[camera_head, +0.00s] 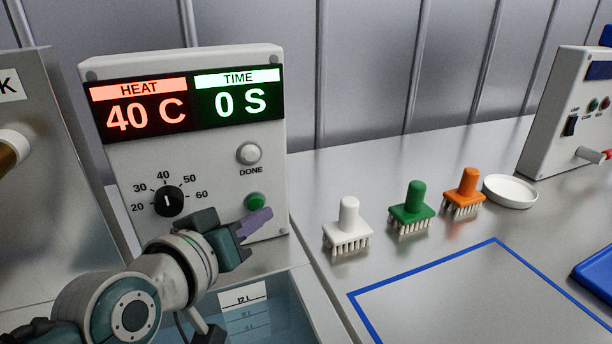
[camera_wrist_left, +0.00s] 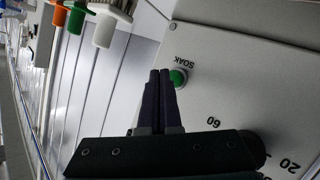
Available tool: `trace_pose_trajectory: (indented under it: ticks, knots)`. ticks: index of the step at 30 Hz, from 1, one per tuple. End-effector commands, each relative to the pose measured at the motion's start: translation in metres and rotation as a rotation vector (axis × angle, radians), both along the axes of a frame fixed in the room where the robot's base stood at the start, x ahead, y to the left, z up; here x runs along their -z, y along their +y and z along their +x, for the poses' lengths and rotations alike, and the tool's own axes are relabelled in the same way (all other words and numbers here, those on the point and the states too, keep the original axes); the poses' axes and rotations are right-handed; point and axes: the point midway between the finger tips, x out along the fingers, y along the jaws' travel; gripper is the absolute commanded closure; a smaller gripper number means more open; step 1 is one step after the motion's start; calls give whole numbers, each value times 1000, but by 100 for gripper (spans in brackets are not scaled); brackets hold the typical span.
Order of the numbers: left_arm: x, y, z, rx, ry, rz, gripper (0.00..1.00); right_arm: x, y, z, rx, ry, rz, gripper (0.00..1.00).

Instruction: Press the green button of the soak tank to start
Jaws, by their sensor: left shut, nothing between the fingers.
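The soak tank's control box (camera_head: 215,165) stands at the left in the head view. Its green button (camera_head: 255,201) is at the lower right of the panel, and it also shows in the left wrist view (camera_wrist_left: 178,77) beside the word SOAK. The display reads HEAT 40 C and TIME 0 S. The dial (camera_head: 168,201) points to about 40. My left gripper (camera_head: 256,221) is shut and empty, its purple fingertips just below the button in the head view. In the left wrist view the fingertips overlap the button's edge; I cannot tell whether they touch it. My right gripper is out of view.
The water tank (camera_head: 262,318) lies below the box. White (camera_head: 348,232), green (camera_head: 411,212) and orange (camera_head: 465,192) brushes stand on the metal counter to the right, near a white dish (camera_head: 510,191). A blue-outlined area (camera_head: 440,300) is empty. Another control box (camera_head: 565,125) stands at far right.

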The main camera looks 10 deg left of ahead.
Motion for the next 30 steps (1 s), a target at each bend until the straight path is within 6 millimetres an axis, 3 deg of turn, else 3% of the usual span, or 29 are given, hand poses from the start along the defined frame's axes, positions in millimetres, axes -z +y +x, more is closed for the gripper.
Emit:
trace_pose_trajectory:
  ticks: [30]
  knots:
    - [0, 5, 7, 0, 0, 0, 100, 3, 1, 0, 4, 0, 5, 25]
